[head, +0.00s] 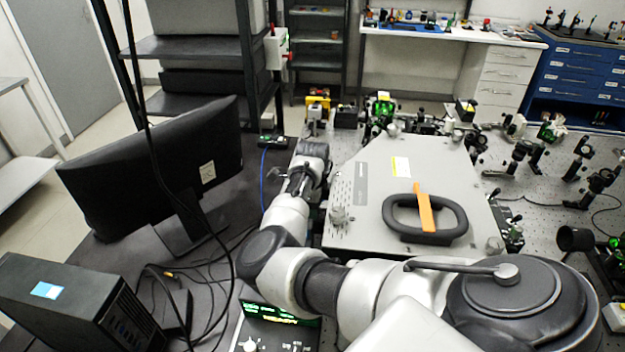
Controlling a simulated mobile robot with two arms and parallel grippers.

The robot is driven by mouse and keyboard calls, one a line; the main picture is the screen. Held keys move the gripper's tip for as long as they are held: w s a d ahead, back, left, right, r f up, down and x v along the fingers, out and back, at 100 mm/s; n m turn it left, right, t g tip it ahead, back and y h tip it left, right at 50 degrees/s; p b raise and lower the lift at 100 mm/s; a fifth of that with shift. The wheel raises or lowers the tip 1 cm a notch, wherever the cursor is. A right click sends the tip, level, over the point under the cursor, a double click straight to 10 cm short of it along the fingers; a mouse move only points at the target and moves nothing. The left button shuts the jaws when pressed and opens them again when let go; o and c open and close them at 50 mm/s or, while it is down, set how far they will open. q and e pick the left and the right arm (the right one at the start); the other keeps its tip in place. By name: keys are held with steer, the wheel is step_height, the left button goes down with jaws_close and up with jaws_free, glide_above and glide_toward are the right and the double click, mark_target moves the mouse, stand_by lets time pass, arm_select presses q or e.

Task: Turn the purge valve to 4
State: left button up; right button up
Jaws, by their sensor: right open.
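My right arm reaches from the lower right across the front of the grey spectrometer box (345,190). Its gripper (296,182) is open, just left of the box's left edge, with nothing seen between the fingers. I cannot make out the purge valve or its numbers; the arm covers part of the bench on this side. My left gripper is out of view.
A black handle (400,232) with an orange strip (425,208) lies on the box lid. A monitor (150,165) and a computer case (70,310) stand left, with loose cables. A green-lit display (283,314) is below my arm. Optics crowd the bench behind and right.

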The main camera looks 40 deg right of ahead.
steer(key=shift+c, duration=0.3)
jaws_close()
steer(key=shift+m, duration=0.8)
steer(key=shift+o, duration=0.3)
jaws_free()
steer(key=shift+r, duration=0.1)
step_height(320, 180, up, 11)
steer(key=b, duration=0.2)
steer(key=shift+f, duration=0.2)
